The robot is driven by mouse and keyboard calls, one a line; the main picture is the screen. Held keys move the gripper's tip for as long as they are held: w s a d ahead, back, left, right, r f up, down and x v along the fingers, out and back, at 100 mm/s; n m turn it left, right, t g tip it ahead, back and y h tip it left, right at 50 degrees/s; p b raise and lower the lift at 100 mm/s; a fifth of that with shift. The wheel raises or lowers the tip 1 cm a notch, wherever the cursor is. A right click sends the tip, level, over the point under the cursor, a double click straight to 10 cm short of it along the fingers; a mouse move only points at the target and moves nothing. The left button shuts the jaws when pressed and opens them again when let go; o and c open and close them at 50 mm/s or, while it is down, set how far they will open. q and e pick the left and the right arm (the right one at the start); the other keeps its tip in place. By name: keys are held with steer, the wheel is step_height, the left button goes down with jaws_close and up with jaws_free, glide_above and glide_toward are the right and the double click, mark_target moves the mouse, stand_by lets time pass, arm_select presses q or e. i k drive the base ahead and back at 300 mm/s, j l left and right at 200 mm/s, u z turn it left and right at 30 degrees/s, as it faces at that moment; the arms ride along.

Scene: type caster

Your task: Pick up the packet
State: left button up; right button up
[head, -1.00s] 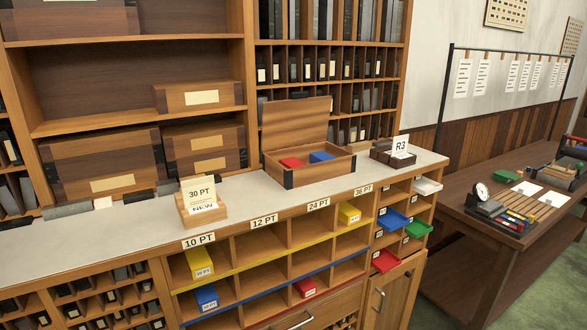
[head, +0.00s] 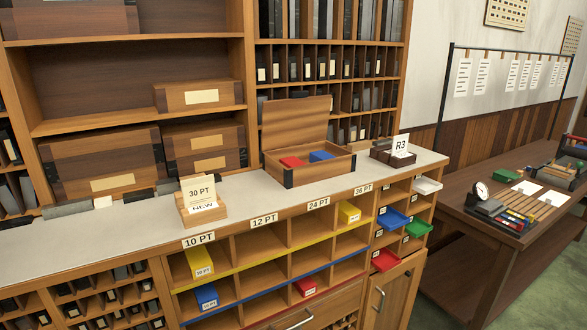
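Several packets are in view, and I cannot tell which one the task means. A red packet (head: 292,162) and a blue packet (head: 321,156) lie in the open wooden box (head: 318,175) on the counter. In the cubbyholes below, a yellow packet (head: 199,265) sits under the 10 PT label, with a blue packet (head: 207,298) below it. Another yellow packet (head: 349,213) is at the right under 36 PT, and a red packet (head: 305,287) is in the lower row. Neither gripper is in view.
A card holder (head: 202,214) with a 30 PT card and an R3 card holder (head: 393,156) stand on the counter (head: 120,220). Coloured trays, such as a blue one (head: 392,219), stick out at the right. A dark table (head: 480,235) stands further right.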

mark_target(290, 163)
steer(key=u, duration=0.35)
steer(key=i+l+u, duration=0.1)
steer(key=l+u, duration=0.25)
steer(key=l, duration=0.15)
steer(key=l+u, duration=0.75)
steer(key=l, duration=0.25)
